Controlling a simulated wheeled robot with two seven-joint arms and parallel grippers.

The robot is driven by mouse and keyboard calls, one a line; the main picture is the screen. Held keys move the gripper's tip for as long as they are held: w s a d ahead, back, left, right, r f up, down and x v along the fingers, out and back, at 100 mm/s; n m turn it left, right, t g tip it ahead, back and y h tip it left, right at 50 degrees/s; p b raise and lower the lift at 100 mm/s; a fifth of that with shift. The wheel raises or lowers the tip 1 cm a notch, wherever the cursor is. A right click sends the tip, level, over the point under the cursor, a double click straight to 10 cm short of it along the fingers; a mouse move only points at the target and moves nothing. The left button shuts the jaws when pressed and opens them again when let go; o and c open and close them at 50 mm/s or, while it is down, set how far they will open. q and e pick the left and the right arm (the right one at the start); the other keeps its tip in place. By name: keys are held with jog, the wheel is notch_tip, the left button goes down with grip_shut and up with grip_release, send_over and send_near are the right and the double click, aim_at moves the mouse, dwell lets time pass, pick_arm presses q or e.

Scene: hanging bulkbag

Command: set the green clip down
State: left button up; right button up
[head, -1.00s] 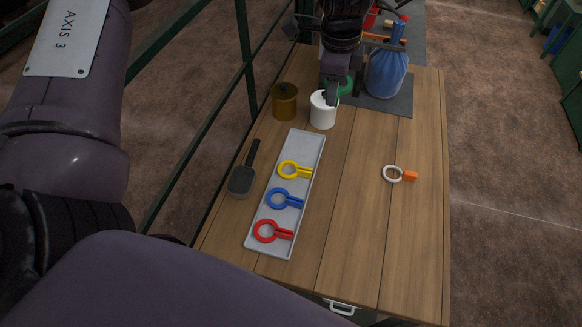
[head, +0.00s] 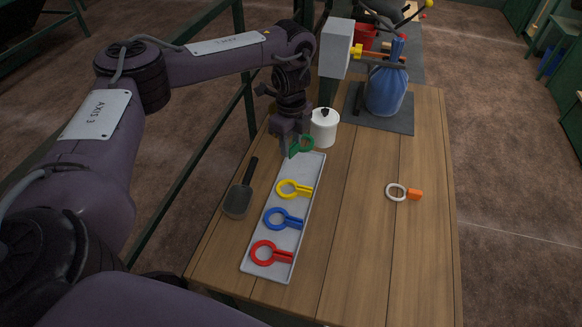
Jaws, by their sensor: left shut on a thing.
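The green clip (head: 304,143) is a ring with a short handle. My left gripper (head: 292,148) is shut on it, at the far end of the long grey tray (head: 316,170). I cannot tell whether the clip touches the tray. A yellow clip (head: 294,189), a blue clip (head: 283,219) and a red clip (head: 270,253) lie in the tray in a row towards the near end. My right gripper is not in view.
A white lidded pot (head: 324,127) stands just beyond the tray. A dark scoop (head: 239,198) lies left of the tray. A white ring with an orange tab (head: 403,192) lies to the right. A blue bag (head: 386,89) hangs at the back. The right of the table is mostly clear.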

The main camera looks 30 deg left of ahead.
aim_at(291, 146)
pick_arm(q)
notch_tip(291, 146, down, 4)
jog(key=shift+b, duration=0.45)
notch_tip(291, 146, down, 3)
jog(key=shift+f+b, duration=0.15)
jog(key=shift+b, duration=0.6)
jog(key=shift+f, duration=0.3)
jog(key=o, duration=1)
jog(key=shift+c, duration=0.2)
